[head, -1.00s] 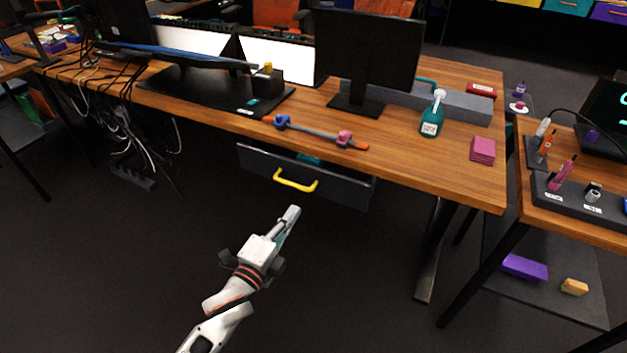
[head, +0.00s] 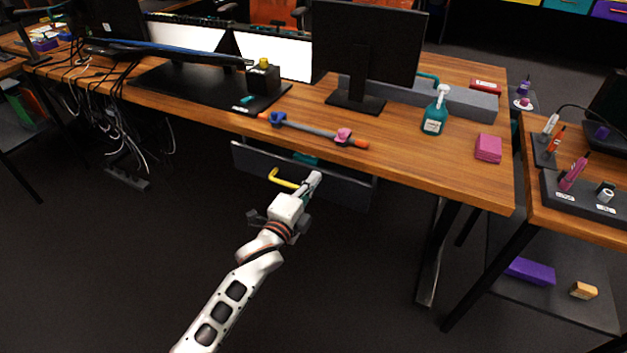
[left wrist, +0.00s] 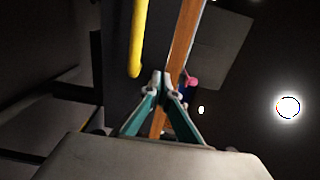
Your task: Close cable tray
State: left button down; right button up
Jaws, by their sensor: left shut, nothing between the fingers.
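The cable tray (head: 345,188) is a dark grey drawer under the wooden desk's front edge. It stands pulled out, with a teal thing (head: 305,158) visible inside. Its yellow handle (head: 281,179) is on the front face, and the handle also shows in the left wrist view (left wrist: 138,38). My left gripper (head: 314,179) is shut and empty, in front of the tray's face just right of the handle, and hides the handle's right end. Its closed teal fingers (left wrist: 160,88) show in the left wrist view. Whether the fingertips touch the tray I cannot tell. My right gripper is not in view.
The wooden desk (head: 440,178) overhangs the tray. On it are a bar with blue and pink clamps (head: 310,130), a teal spray bottle (head: 435,112), pink pads (head: 488,148) and a monitor (head: 365,45). Cables hang at the left. Floor in front is clear.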

pick_arm(q)
jog(key=shift+w, duration=0.15)
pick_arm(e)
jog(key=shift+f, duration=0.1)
pick_arm(q)
jog(key=shift+x, duration=1.1)
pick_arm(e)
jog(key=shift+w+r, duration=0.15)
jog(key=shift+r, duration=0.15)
